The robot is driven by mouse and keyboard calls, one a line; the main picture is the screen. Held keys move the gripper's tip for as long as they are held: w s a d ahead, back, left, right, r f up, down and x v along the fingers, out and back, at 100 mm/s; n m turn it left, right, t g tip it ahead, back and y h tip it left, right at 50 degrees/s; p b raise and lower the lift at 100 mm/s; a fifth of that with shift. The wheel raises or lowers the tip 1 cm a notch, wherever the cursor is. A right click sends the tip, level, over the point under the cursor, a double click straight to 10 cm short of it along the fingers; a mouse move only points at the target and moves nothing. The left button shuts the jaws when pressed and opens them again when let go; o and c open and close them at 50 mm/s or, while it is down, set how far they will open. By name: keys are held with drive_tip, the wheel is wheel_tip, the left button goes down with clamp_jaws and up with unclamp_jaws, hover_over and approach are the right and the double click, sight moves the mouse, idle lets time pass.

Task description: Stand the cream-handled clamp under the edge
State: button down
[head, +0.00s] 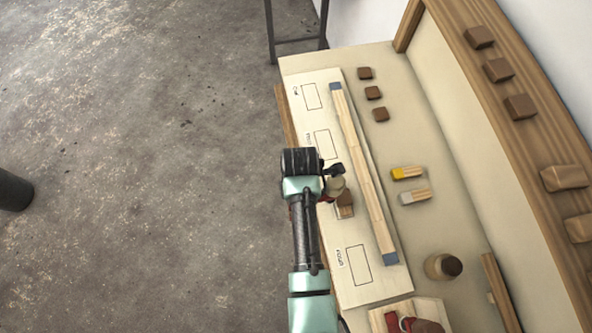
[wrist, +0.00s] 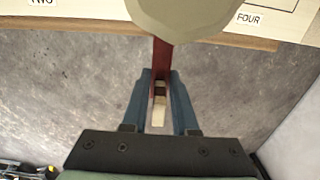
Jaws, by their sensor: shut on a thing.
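My gripper (wrist: 160,88) is shut on a clamp with a red bar (wrist: 161,58) and a cream handle end with a dark band (wrist: 159,114). A broad beige round part covers the top of the bar in the wrist view. In the head view my gripper (head: 328,186) is at the long edge of the cream board (head: 313,128), and my arm hides much of the clamp. Beneath the clamp, the wrist view shows mainly grey floor, with the board's wooden edge (wrist: 240,40) at the top. Whether the clamp touches the edge cannot be told.
A long wood strip with blue ends (head: 362,170) lies along the board. Outlined boxes with labels are beside it. Yellow-tipped (head: 408,173) and grey-tipped (head: 415,197) blocks, a dark-topped jar (head: 440,267) and brown blocks (head: 374,93) lie right. Red parts (head: 391,321) show at the bottom.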

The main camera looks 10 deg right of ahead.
drive_tip(key=shift+d, duration=2.15)
drive_tip(key=shift+p, duration=0.3)
drive_tip(key=c, duration=0.7)
unclamp_jaws()
drive_tip(key=shift+o, duration=0.5)
wheel_tip(320, 180, up, 13)
drive_tip(key=b, duration=0.2)
